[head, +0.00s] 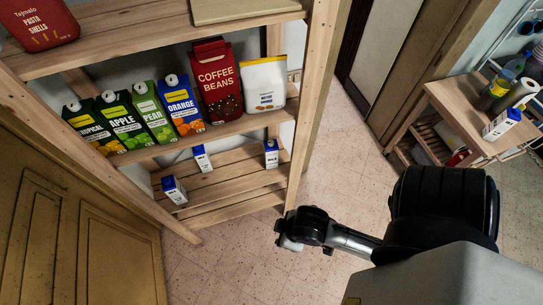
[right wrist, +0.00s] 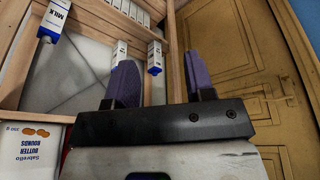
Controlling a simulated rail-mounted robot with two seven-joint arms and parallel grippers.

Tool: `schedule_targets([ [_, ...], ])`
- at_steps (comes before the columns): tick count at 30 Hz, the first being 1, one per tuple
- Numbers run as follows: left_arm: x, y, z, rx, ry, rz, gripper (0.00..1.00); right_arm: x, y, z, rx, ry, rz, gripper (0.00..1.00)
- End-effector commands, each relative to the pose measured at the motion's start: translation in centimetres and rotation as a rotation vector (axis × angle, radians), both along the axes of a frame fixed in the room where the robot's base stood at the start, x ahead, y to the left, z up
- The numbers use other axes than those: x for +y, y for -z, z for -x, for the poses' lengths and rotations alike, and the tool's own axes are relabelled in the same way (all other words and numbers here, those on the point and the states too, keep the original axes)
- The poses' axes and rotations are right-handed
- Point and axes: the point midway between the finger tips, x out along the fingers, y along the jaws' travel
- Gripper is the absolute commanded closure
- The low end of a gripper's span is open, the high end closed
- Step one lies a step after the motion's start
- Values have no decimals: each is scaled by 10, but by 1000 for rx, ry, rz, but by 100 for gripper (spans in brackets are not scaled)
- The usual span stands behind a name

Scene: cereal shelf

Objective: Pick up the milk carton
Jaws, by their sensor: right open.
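Three small white milk cartons with blue tops stand on the low slatted shelf: front left (head: 174,190), middle (head: 202,158) and right (head: 271,153). Another milk carton (head: 501,124) is on the cart at the right. The right wrist view, which looks inverted, shows a milk carton at upper left (right wrist: 54,20) and one between the finger lines (right wrist: 154,57); a third is partly hidden by a finger. My right gripper (right wrist: 163,62) is open and empty, its purple fingers apart and pointing toward the shelf. In the head view my right arm ends low, in front of the shelf's right post. My left gripper is not visible.
The wooden shelf (head: 236,127) holds several juice cartons, a coffee bag (head: 217,82) and a white bag (head: 264,84) above the milk. A wooden door (head: 85,235) is at the left. The cart (head: 455,98) stands at the right. The floor between is clear.

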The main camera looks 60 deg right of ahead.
Motion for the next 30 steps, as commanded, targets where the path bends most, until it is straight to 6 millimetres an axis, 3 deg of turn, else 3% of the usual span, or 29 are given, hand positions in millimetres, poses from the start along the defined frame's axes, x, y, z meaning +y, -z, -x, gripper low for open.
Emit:
schedule_targets([
  [14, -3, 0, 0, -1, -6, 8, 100, 0, 0, 0, 0, 0, 0, 51],
  [30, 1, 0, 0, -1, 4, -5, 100, 0, 0, 0, 0, 0, 0, 0],
])
